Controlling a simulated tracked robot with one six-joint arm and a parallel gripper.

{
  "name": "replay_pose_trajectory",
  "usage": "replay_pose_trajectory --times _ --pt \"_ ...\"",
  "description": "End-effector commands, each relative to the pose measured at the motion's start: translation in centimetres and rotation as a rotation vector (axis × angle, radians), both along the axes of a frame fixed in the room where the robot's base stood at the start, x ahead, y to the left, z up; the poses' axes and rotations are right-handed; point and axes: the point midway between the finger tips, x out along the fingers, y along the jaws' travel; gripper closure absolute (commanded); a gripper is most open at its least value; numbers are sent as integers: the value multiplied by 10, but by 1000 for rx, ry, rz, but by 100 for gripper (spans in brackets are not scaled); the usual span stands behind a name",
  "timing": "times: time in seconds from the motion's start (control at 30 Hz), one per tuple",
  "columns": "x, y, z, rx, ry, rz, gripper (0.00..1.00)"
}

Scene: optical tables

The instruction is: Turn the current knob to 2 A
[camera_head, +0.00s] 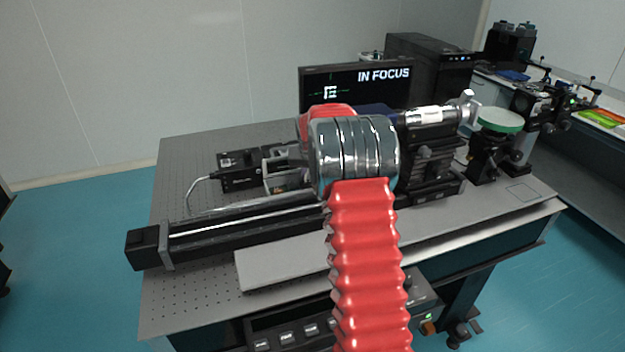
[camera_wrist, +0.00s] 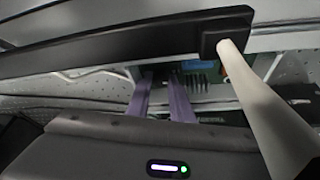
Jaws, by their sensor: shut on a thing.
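My gripper (camera_wrist: 161,78) shows in the wrist view as two purple-tinted fingers, a narrow gap apart, reaching to a grey-framed part with green and blue pieces (camera_wrist: 205,66). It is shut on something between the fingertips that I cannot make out. In the head view my arm's red sleeve and silver joint cover the middle of the table, and the fingertips cannot be made out clearly. I cannot identify the current knob in either view. A dark instrument panel (camera_head: 262,333) with small labelled controls sits below the table's front edge, partly hidden behind my arm.
A long black rail (camera_head: 215,243) crosses the perforated table (camera_head: 200,307). A black device (camera_head: 240,178) with a cable stands behind it. At the back is a monitor (camera_head: 350,75) reading "IN FOCUS". A green-topped mount (camera_head: 500,120) stands at right.

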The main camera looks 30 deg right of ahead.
Motion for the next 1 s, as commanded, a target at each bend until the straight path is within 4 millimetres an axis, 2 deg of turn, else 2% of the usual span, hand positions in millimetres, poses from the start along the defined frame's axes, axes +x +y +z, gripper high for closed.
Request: replay_pose_trajectory --times 0.7,1.0 --pt "2 0 1 -2 0 -430 100" --pt "2 1 0 -1 -1 -526 100"
